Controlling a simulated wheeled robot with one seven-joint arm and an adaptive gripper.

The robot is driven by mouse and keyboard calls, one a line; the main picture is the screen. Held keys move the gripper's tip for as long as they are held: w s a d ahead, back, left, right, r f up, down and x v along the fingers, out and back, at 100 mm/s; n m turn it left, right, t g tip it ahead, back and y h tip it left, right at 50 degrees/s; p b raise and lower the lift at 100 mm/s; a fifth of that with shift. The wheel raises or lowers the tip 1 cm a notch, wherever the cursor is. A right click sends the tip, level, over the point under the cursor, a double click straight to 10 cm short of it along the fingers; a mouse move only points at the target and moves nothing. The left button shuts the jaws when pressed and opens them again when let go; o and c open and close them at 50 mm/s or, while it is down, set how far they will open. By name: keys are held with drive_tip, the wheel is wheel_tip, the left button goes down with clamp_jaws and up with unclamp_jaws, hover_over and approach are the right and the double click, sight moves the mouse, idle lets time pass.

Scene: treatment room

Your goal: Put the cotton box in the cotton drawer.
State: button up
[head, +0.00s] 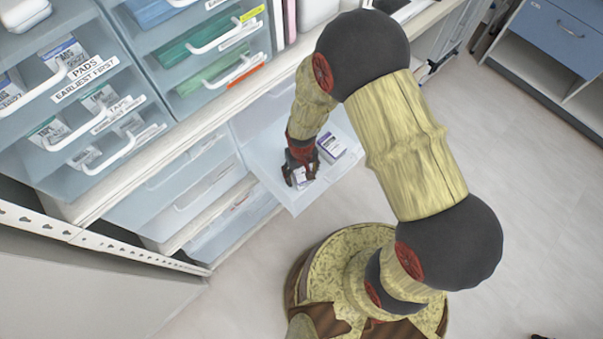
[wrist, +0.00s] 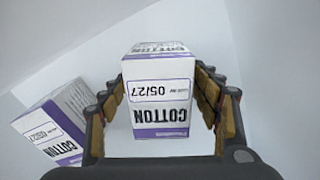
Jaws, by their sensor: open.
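A white and purple box marked COTTON 05/27 (wrist: 158,95) is between the fingers of my gripper (wrist: 161,88) in the wrist view. In the head view, it shows partly hidden under my gripper (head: 300,172). My gripper is open, with a finger on each side of this box, low inside a pulled-out translucent drawer (head: 262,163). A second cotton box (wrist: 57,132) stands tilted in the picture at the lower left of the wrist view; it also shows in the head view (head: 331,147). I cannot tell whether the first box touches the drawer floor.
Closed drawers (head: 190,178) are left of the open one. Above the counter edge (head: 165,150) are bins labelled PADS (head: 85,78) and tape, and bins with green packs (head: 203,42). Clear floor (head: 520,190) lies to the right, with a blue-fronted cabinet (head: 560,35) beyond.

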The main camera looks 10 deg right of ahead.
wheel_tip(320, 180, up, 12)
drive_tip(key=p, duration=0.4)
drive_tip(key=shift+f, duration=0.25)
drive_tip(key=w+d+r+m+t, duration=0.1)
drive_tip(key=d+r, duration=0.1)
drive_tip(key=r, duration=0.8)
drive_tip(key=d+r+t, duration=0.1)
drive_tip(key=d+r, duration=0.2)
drive_tip(key=r, duration=0.7)
drive_tip(key=s+d+r+t, duration=0.1)
drive_tip(key=s+d+r, duration=0.2)
drive_tip(key=s+r, duration=0.3)
drive_tip(key=s+d+r+m+t, duration=0.1)
drive_tip(key=s+d+r+t, duration=0.1)
drive_tip(key=s+r, duration=0.5)
wheel_tip(320, 180, up, 4)
drive_tip(key=shift+d+r+t, duration=0.15)
drive_tip(key=shift+d+t, duration=0.15)
drive_tip(key=shift+d, duration=0.6)
drive_tip(key=shift+c, duration=0.2)
